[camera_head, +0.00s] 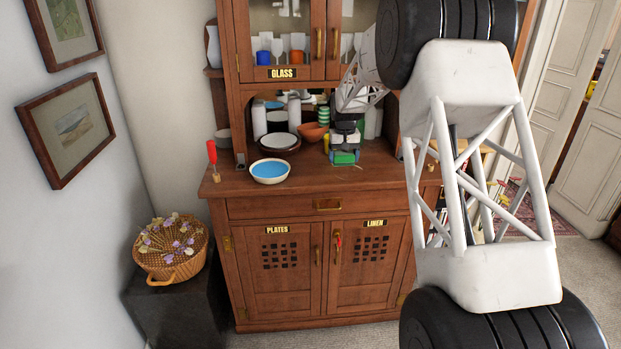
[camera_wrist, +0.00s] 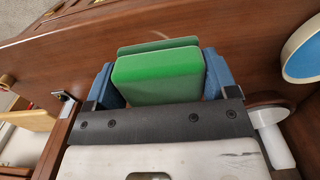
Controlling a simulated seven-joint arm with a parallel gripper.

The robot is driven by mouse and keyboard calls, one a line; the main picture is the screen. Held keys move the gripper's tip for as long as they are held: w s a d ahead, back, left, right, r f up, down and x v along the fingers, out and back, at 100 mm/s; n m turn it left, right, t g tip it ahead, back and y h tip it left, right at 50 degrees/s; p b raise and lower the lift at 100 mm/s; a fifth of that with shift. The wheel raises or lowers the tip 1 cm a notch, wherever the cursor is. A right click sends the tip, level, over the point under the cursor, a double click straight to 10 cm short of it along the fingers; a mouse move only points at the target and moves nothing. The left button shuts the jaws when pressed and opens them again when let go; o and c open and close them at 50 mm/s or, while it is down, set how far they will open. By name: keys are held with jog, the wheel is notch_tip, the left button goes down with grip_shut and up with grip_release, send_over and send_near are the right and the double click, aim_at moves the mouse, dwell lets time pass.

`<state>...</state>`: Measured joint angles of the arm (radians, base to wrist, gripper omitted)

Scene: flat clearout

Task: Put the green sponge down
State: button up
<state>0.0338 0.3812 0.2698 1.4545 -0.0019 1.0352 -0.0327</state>
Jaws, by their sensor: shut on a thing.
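The green sponge (camera_wrist: 158,78) is between the two blue fingers of my gripper (camera_wrist: 160,88) in the wrist view, with a finger on each side. My gripper is shut on it. A darker green flat piece (camera_wrist: 150,46) shows just beyond it; I cannot tell whether it is part of the sponge. In the head view my gripper (camera_head: 345,146) is low over the right part of the sideboard's counter (camera_head: 225,187). The sponge (camera_head: 343,157) shows at its lower end. I cannot tell whether the sponge touches the wood.
A bowl with a blue inside (camera_head: 270,171) stands left of my gripper, with a stack of dishes (camera_head: 279,142) behind it. An orange bowl (camera_head: 313,132) and a green-striped stack (camera_head: 323,115) are close behind. A red-handled tool (camera_head: 212,156) stands at the left. The front strip of counter is clear.

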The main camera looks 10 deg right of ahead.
jog(key=s+a+f, duration=0.2)
jog(key=s+a, duration=0.8)
jog(key=s, duration=0.2)
jog(key=shift+s, duration=0.2)
jog(key=shift+w, duration=0.1)
send_over(310, 178)
jog(key=shift+w+f, duration=0.2)
jog(key=shift+f, duration=0.55)
jog(key=shift+f, duration=1.75)
jog(key=shift+f, duration=0.1)
